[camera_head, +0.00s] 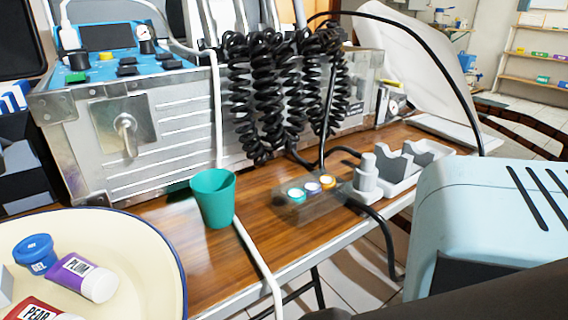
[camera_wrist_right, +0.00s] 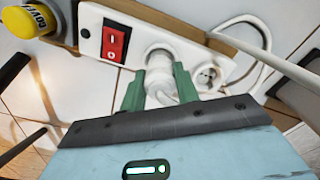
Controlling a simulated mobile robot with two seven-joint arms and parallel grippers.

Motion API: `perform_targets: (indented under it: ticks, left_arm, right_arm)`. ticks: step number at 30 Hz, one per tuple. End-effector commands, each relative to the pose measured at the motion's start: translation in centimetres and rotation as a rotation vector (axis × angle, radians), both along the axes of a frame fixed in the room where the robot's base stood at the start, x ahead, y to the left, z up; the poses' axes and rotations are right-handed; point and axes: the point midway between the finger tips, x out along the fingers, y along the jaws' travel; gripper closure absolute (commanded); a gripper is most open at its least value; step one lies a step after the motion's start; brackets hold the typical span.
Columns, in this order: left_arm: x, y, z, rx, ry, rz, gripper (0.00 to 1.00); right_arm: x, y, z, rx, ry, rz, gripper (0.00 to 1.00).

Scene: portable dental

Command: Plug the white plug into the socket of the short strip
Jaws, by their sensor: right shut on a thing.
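In the right wrist view the short strip (camera_wrist_right: 88,22) is white with a red rocker switch (camera_wrist_right: 115,40) and a round socket (camera_wrist_right: 207,78) that looks empty. The white plug (camera_wrist_right: 159,68) stands at the strip between the switch and that socket. The green fingers of my right gripper (camera_wrist_right: 159,88) are shut on the plug from both sides. The plug's front end is against or very near the strip; I cannot tell how deep it sits. The head view shows neither the strip, this plug nor either gripper.
In the right wrist view a yellow-capped item (camera_wrist_right: 25,20) is beside the strip's switch end, and a white cable (camera_wrist_right: 262,50) curves past the other end. In the head view a green cup (camera_head: 213,200) stands near the table edge beside a white cable (camera_head: 258,262) hanging down.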

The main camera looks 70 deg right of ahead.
Motion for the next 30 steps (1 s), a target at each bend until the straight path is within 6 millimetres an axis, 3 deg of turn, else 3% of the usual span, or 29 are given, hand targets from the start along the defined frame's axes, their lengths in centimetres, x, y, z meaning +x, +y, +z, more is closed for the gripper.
perform_targets:
  ticks: [30]
  left_arm:
    - [0.0,0.0,-0.5,0.000,0.004,0.001,0.44]
  right_arm:
    - [0.0,0.0,-1.0,0.001,0.000,0.000,0.93]
